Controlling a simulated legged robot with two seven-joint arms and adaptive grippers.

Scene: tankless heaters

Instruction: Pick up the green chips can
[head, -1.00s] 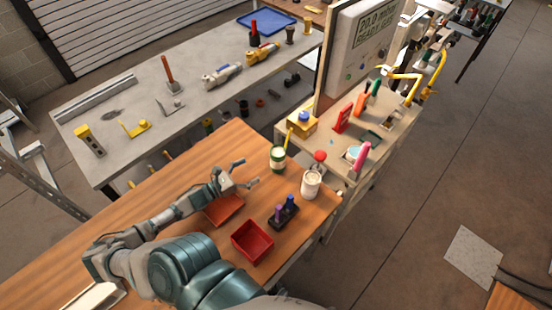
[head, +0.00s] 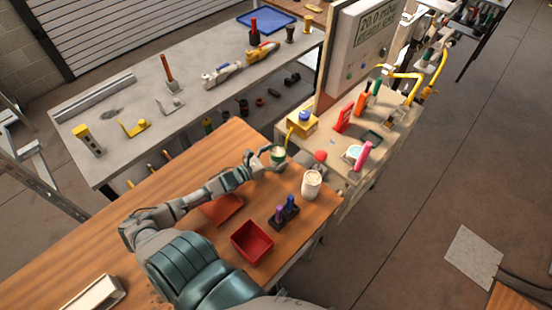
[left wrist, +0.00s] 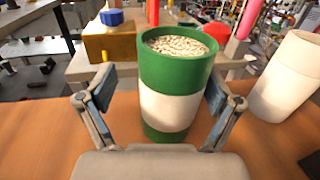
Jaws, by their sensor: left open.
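The green chips can (head: 278,154), green with a white band, stands upright on the wooden table near its far edge. In the left wrist view the can (left wrist: 172,85) has an open top filled with pale bits. My left gripper (head: 267,157) is at the can. In the left wrist view its two open fingers (left wrist: 160,95) stand on either side of the can, with small gaps at both sides. My right gripper is not in view.
A white cup (head: 311,184) stands close to the right of the can. A red bin (head: 252,241), another red tray (head: 221,209) and a dark holder with purple and blue items (head: 285,212) are nearer. A yellow box (head: 302,123) sits beyond.

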